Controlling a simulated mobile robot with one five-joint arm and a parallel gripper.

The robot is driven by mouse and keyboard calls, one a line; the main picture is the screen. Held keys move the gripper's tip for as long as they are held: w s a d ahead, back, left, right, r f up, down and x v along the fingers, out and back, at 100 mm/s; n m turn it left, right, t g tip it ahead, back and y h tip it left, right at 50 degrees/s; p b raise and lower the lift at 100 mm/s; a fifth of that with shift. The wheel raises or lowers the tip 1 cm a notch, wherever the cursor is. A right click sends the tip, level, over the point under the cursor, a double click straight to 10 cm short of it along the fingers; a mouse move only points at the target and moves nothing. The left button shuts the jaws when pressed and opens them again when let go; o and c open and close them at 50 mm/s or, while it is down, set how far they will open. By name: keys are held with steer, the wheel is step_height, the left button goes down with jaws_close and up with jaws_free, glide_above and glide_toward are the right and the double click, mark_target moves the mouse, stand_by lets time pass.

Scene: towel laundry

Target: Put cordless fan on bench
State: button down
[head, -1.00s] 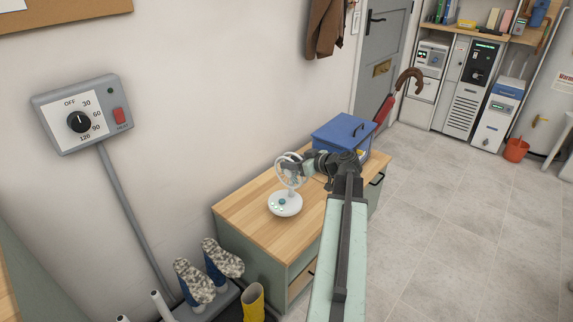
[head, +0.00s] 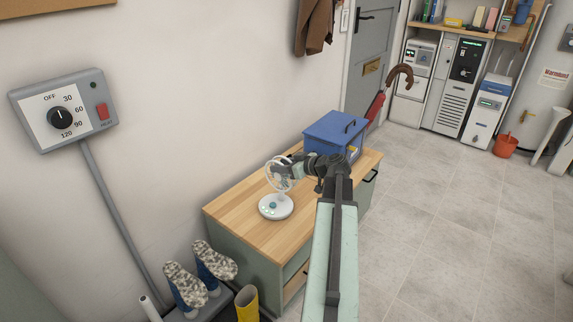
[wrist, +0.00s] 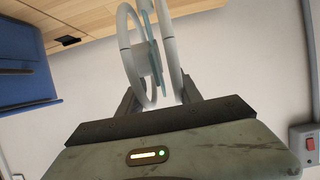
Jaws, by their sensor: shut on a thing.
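The cordless fan (head: 275,207) is white with a round base and a ring-shaped head, and it is upright over the wooden bench top (head: 238,217). I cannot tell whether its base touches the wood. My gripper (head: 286,170) is shut on the fan's ring head. In the wrist view the fan's ring (wrist: 137,55) sits between the two dark fingers of my gripper (wrist: 160,88). The base is out of sight in the wrist view.
A blue box (head: 333,136) stands on the bench behind my gripper and also shows in the wrist view (wrist: 25,72). A wall timer (head: 62,112) hangs at left.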

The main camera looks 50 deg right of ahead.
steer(key=c, duration=1.2)
jaws_free()
steer(key=shift+f, duration=0.15)
steer(key=o, duration=0.4)
steer(key=shift+r, duration=0.3)
steer(key=p+v, duration=0.4)
steer(key=v, duration=0.8)
steer(key=shift+p, duration=0.3)
